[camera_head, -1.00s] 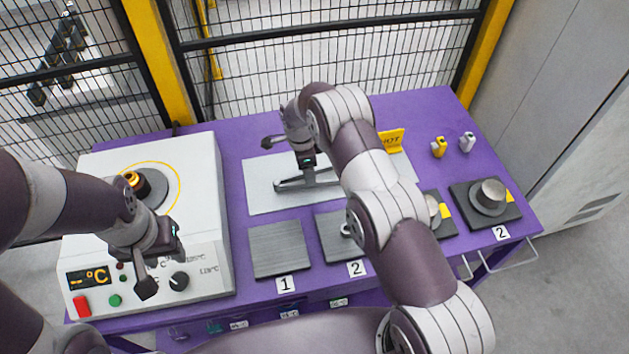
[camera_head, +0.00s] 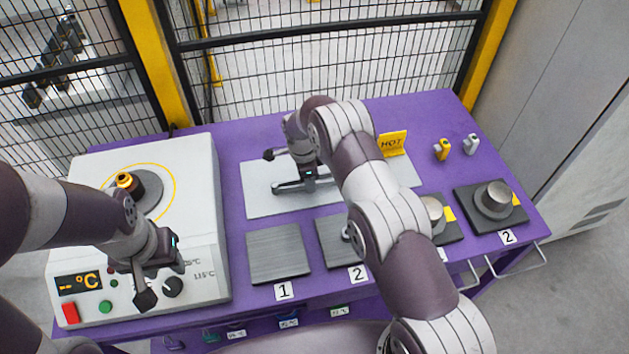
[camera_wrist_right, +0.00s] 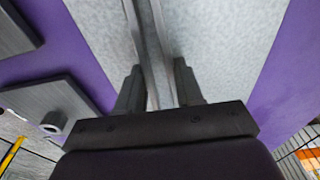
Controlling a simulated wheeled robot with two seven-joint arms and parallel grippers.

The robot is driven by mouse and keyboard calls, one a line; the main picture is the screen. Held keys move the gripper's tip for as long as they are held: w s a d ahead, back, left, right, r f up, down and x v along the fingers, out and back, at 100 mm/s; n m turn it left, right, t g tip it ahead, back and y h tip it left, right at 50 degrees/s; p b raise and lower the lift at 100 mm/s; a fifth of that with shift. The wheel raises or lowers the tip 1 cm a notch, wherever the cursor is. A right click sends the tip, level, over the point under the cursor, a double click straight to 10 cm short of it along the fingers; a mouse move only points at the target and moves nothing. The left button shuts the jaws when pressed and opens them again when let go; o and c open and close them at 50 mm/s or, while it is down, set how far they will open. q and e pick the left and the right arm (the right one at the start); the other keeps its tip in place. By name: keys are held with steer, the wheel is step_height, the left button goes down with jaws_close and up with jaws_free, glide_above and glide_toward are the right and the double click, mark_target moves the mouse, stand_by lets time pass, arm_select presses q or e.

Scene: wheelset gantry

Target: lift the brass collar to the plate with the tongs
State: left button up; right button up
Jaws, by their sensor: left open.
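The brass collar (camera_head: 124,180) sits on the dark round disc (camera_head: 143,190) on top of the white heater box (camera_head: 195,165) at the left. The grey metal tongs (camera_head: 290,187) lie on a pale grey sheet (camera_head: 260,204) at mid-table. My right gripper (camera_head: 305,178) is down at the tongs. In the right wrist view its fingers (camera_wrist_right: 158,88) stand on either side of the two tong arms (camera_wrist_right: 150,40); whether they press on them is unclear. My left gripper (camera_head: 158,282) is open and empty in front of the heater's panel, beside its black knob.
Dark square plates marked 1 (camera_head: 279,254) and 2 (camera_head: 332,243) lie in front of the sheet; a small ring (camera_head: 347,235) is on plate 2. Metal cylinders stand on dark pads (camera_head: 474,218) at the right. A yellow HOT sign (camera_head: 392,143) stands behind. My right arm hides part of the table.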

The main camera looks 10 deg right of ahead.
step_height(320, 180, up, 12)
steer(key=p, duration=0.6)
steer(key=s+d+r+n+t+y, duration=0.1)
steer(key=s+d+n, duration=0.4)
steer(key=s+n, duration=0.8)
steer(key=n, duration=0.5)
steer(key=shift+d+r, duration=0.15)
steer(key=shift+d, duration=0.05)
steer(key=shift+s, duration=0.1)
